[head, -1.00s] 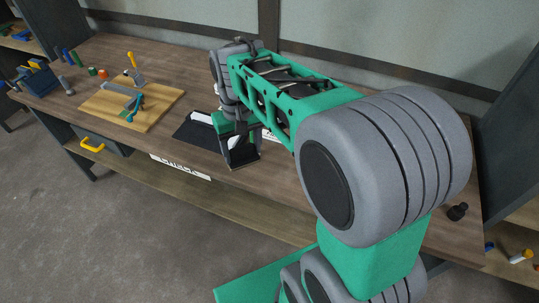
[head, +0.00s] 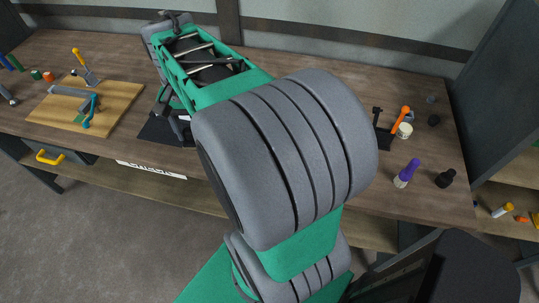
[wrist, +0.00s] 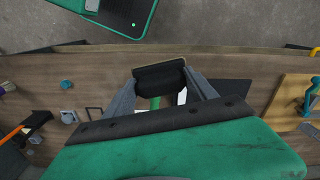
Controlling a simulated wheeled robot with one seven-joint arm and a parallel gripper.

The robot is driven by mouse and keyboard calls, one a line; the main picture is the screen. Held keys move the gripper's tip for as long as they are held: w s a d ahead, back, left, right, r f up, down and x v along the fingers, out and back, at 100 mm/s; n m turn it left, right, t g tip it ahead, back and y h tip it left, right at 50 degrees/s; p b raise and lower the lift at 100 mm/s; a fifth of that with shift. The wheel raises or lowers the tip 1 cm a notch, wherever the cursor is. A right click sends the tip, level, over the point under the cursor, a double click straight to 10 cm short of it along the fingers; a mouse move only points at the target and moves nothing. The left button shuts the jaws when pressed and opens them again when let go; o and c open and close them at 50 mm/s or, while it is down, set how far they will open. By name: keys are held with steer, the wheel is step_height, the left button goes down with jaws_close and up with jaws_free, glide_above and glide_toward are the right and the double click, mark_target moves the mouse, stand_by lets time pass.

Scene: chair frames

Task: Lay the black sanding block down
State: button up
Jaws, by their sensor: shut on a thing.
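The black sanding block (wrist: 159,78) shows in the wrist view, held between the two grey fingers of my gripper (wrist: 160,88). The bench top is beneath it, and I cannot tell the gap between block and bench. A green piece and white edges show just behind the block, partly hidden by my gripper.
A wooden board (head: 120,98) with a clamp and tools lies left on the bench. A purple-handled tool (head: 408,172), an orange-handled tool (head: 397,120), a white roll (head: 404,131) and a black cup (head: 445,178) stand at the right. Bench between them is partly hidden by my arm.

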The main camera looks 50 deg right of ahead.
steer(key=s+d+f+m+b, duration=0.25)
steer(key=s+d+m, duration=0.25)
steer(key=s+m, duration=0.5)
steer(key=s+d+f+m+b, duration=0.25)
steer(key=s+d+m, duration=0.35)
steer(key=s+m, duration=0.5)
steer(key=w+d+f+p, duration=0.1)
steer(key=w+d+f, duration=0.1)
steer(key=w+f, duration=0.1)
steer(key=w+d+f+p, duration=0.1)
steer(key=w+d+f, duration=0.2)
steer(key=w, duration=0.2)
steer(key=w+d+f+p, duration=0.1)
steer(key=w+d+f, duration=0.1)
steer(key=w+f, duration=0.1)
steer(key=shift+w+d, duration=0.2)
steer(key=shift+w, duration=0.3)
steer(key=shift+f, duration=1.7)
steer(key=o, duration=1.5)
steer(key=shift+c, duration=0.2)
